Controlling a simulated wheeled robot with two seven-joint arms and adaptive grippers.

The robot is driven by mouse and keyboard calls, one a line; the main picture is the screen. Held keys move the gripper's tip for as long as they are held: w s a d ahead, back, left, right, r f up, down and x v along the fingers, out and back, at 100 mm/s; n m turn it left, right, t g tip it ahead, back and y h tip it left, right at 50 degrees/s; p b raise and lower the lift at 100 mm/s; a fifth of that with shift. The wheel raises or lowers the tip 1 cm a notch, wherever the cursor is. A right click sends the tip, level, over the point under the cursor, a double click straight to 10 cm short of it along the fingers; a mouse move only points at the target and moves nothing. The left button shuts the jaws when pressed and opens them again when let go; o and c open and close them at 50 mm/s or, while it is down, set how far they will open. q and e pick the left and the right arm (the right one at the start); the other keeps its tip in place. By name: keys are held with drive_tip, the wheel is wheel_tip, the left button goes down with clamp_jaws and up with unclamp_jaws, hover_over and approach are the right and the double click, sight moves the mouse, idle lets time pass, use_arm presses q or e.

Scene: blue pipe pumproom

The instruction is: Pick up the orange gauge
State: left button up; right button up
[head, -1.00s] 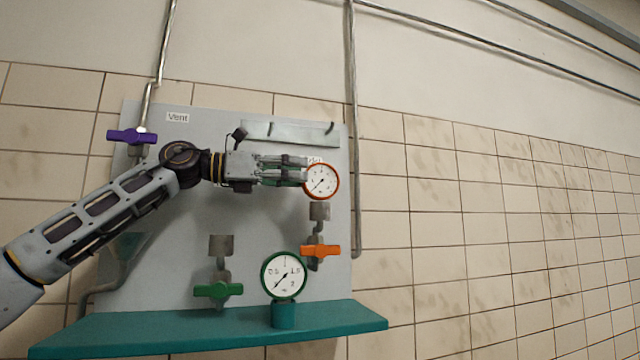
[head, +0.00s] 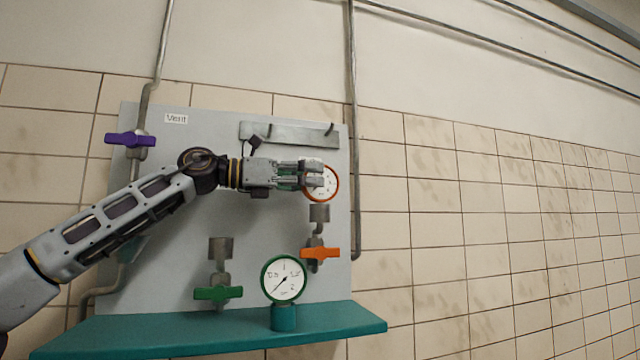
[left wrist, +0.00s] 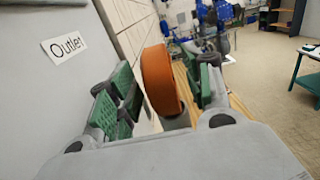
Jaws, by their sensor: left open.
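The orange gauge (head: 332,184) has a white dial and an orange rim, and is at the right of the grey panel, above a grey pipe fitting. My left gripper (head: 316,175) reaches it from the left, and its fingers cover the left part of the dial. In the left wrist view the orange side of the gauge (left wrist: 160,82) stands between the open green-padded fingers. A gap shows on its left; contact on the right side is hard to tell. My right gripper is not in view.
The green gauge (head: 284,279) stands on the teal shelf (head: 210,333) below. Near it are a green valve handle (head: 218,293) and an orange valve handle (head: 320,253). A hook rail (head: 285,133) is just above my gripper. A purple valve (head: 131,139) is at the left.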

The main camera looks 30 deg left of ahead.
use_arm(q)
drive_tip(key=shift+p+x, duration=0.45)
drive_tip(key=shift+x, duration=1)
drive_tip(key=shift+a, duration=0.1)
clamp_jaws()
